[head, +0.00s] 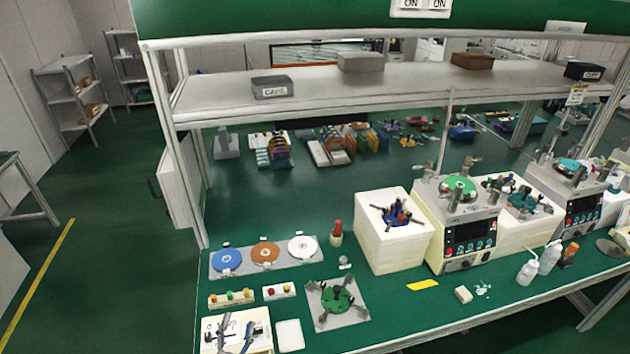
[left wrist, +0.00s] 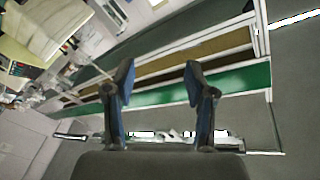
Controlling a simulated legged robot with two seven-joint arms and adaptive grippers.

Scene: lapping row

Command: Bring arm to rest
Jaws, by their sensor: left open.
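My left gripper (head: 237,325) shows at the bottom left of the head view, over the white board at the bench's front left corner. Its two blue-and-dark fingers also stand well apart in the left wrist view (left wrist: 160,72), with nothing between them. I cannot tell how high the gripper is above the board. My right gripper is in neither view.
A green bench (head: 385,310) holds blue, orange and white discs, a green fixture on a grey plate (head: 350,316), an empty white tray (head: 289,335), a cream block (head: 390,255) and lapping machines (head: 465,245). A shelf (head: 400,85) spans above. Floor at left is clear.

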